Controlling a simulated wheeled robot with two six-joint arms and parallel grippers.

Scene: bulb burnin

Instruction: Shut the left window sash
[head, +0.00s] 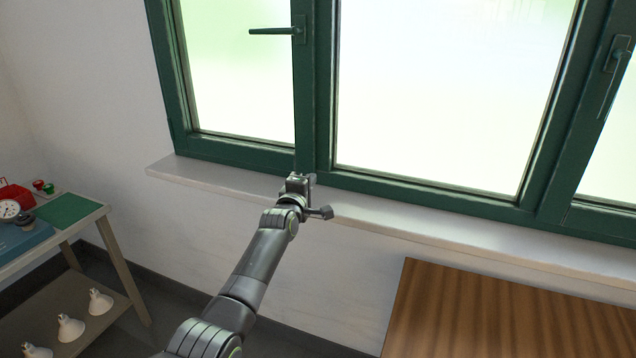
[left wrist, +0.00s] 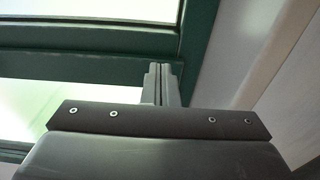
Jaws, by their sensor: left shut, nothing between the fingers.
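The left window sash (head: 245,152) is a green frame around a bright pane, at the upper left of the head view. It looks roughly flush with the window frame; I cannot tell whether a small gap is left. Its handle (head: 272,31) lies horizontal, pointing left. My left gripper (head: 299,181) is shut and empty, at the sash's lower right corner, just above the sill. I cannot tell whether it touches the sash. In the left wrist view its closed fingers (left wrist: 161,80) are in front of green frame bars (left wrist: 100,68). My right gripper is out of view.
The pale sill (head: 440,228) runs below the window. The right sash's handle (head: 613,80) hangs down. A brown wooden top (head: 500,320) is at the lower right. A bench (head: 95,215) at the left holds a green mat (head: 68,211), with white bulbs (head: 70,327) on its lower shelf.

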